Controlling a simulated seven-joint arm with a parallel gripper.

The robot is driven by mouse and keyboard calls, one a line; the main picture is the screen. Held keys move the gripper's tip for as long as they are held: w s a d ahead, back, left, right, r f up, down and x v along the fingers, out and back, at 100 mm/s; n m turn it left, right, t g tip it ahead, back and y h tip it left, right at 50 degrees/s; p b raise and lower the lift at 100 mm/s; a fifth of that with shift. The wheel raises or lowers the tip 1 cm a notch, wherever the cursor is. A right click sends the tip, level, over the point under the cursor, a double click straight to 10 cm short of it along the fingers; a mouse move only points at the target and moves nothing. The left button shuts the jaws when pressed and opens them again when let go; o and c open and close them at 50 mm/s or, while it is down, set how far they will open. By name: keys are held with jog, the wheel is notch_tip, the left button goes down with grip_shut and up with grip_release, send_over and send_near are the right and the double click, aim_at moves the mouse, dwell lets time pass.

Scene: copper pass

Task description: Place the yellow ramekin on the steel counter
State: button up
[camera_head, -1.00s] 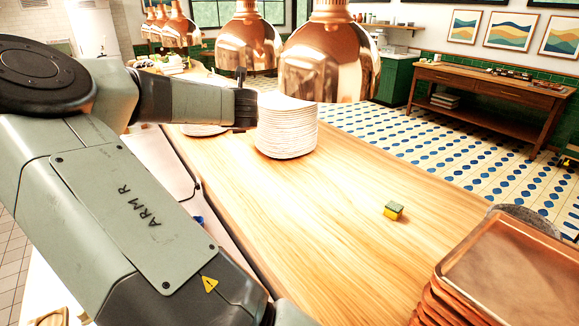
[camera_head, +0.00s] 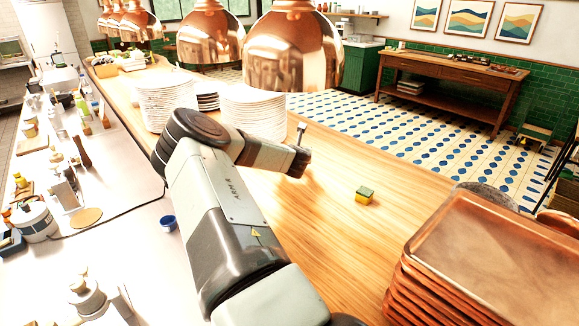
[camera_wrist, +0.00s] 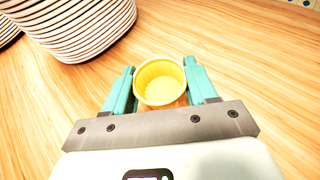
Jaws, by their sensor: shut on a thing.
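In the wrist view a yellow ramekin (camera_wrist: 160,82) with a pale rim sits upright between the two teal fingers of my gripper (camera_wrist: 162,76), which is shut on it. Pale wood shows below and around it; I cannot tell how high it is above the wood. In the head view my gripper (camera_head: 302,152) is at the end of my arm over the wooden pass, to the right of the plates, and the ramekin cannot be made out there. The pale steel counter (camera_head: 115,205) runs along the left, beyond the pass's left edge.
White plate stacks (camera_head: 255,108) stand close to my gripper. A green-yellow sponge (camera_head: 364,196) and copper trays (camera_head: 480,250) are to the right. Copper lamps (camera_head: 295,50) hang above. The counter holds a blue bowl (camera_head: 168,222), a white pot (camera_head: 35,220) and several small items, with bare patches between.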

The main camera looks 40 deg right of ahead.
jog(key=shift+f, duration=3.55)
jog(key=shift+f, duration=0.15)
jog(key=o, duration=1.2)
jog(key=shift+c, duration=0.2)
